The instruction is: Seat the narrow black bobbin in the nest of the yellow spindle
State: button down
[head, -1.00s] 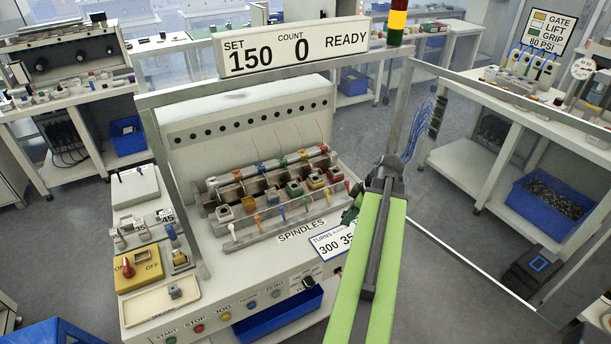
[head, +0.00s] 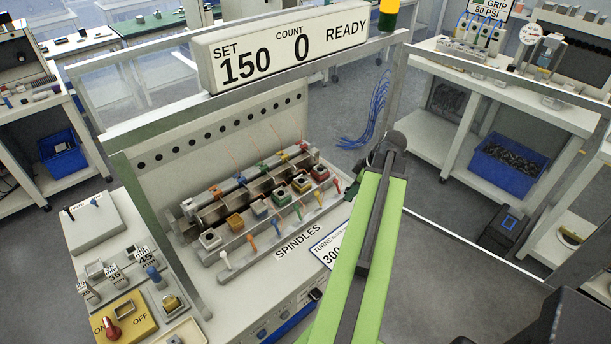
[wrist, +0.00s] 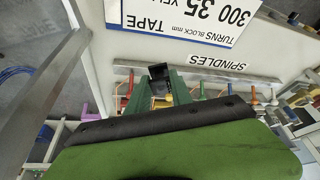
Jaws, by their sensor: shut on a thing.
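The narrow black bobbin (wrist: 158,72) is between the green fingertips of my gripper (wrist: 160,84) in the wrist view. My gripper is shut on it and holds it near the front of the spindle row. The yellow spindle (head: 301,184) is second from the right in the head view, with a square nest and a yellow lever (head: 319,198) in front. A yellow part (wrist: 160,103), probably that lever, shows between my fingers in the wrist view. In the head view my arm hides most of the gripper and the bobbin.
Neighbouring spindles are red (head: 320,172) on the right and green (head: 281,197) on the left. The turns sign (head: 330,250) lies in front. The frame's right post (head: 393,85) stands close behind my arm. The white panel (head: 230,130) rises behind the row.

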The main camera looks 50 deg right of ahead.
jog(key=w+r+m+h+p, duration=0.2)
jog(key=w+r+m+p, duration=0.3)
jog(key=w+r+p, duration=0.35)
jog(key=w+f+b, duration=0.2)
jog(key=w, duration=0.1)
jog(key=w+a+f+b, duration=0.1)
jog(key=w+f+b, duration=0.1)
jog(key=w, duration=0.1)
jog(key=w+a+f+b, duration=0.1)
jog(key=w+f+b, duration=0.1)
jog(key=w, duration=0.1)
jog(key=shift+w+a+f, duration=0.2)
jog(key=shift+w, duration=0.15)
jog(key=shift+w+a+f+b, duration=0.1)
jog(key=shift+w+a+b, duration=0.05)
jog(key=shift+w+b, duration=0.25)
notch_tip(320, 180, down, 4)
jog(key=b, duration=0.4)
jog(key=shift+f, duration=0.2)
jog(key=c, duration=1.1)
grip_release()
jog(key=shift+r, duration=0.1)
jog(key=shift+c, duration=0.2)
jog(key=shift+r, duration=0.1)
